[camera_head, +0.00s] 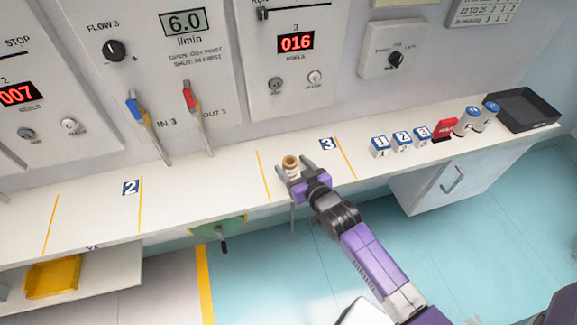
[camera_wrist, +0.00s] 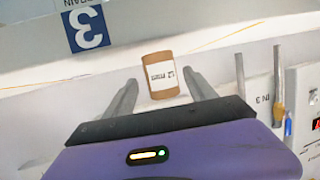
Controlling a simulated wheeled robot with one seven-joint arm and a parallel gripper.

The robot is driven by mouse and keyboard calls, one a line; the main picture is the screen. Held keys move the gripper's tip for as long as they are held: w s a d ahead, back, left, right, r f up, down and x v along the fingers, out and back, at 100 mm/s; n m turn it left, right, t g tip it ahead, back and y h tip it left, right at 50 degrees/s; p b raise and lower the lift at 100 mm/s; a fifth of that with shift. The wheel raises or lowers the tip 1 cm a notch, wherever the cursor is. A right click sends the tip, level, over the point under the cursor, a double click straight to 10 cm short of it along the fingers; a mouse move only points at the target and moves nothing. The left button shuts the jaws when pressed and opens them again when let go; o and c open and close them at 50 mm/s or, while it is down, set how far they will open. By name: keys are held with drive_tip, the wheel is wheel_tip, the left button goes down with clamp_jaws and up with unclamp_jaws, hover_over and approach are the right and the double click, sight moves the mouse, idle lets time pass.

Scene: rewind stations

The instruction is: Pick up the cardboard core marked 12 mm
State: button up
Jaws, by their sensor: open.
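The cardboard core (camera_head: 291,166) is a small brown tube standing on the bench in the station 3 area. In the wrist view the core (camera_wrist: 159,72) shows a white label that reads 12 mm. My gripper (camera_head: 294,168) is open at the core, one finger to each side. In the wrist view my gripper (camera_wrist: 160,95) has its two grey fingers flanking the core, with a visible gap on both sides. The core's lower part is partly hidden by my gripper in the head view.
To the right stand several blue-and-white numbered blocks (camera_head: 402,141), a red item (camera_head: 445,129), blue-topped cylinders (camera_head: 466,122) and a black tray (camera_head: 519,109). Red and blue levers (camera_head: 196,115) hang on the panel behind. The bench left of the core is clear.

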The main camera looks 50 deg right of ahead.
sight(288, 163)
drive_tip(key=shift+a+f+p+x, duration=0.1)
drive_tip(key=shift+p+x, duration=0.05)
drive_tip(key=shift+x, duration=0.95)
drive_tip(key=shift+a+f+p+x, duration=0.1)
drive_tip(key=shift+a+p+x, duration=0.05)
drive_tip(key=shift+x, duration=0.95)
clamp_jaws()
drive_tip(key=shift+r, duration=0.1)
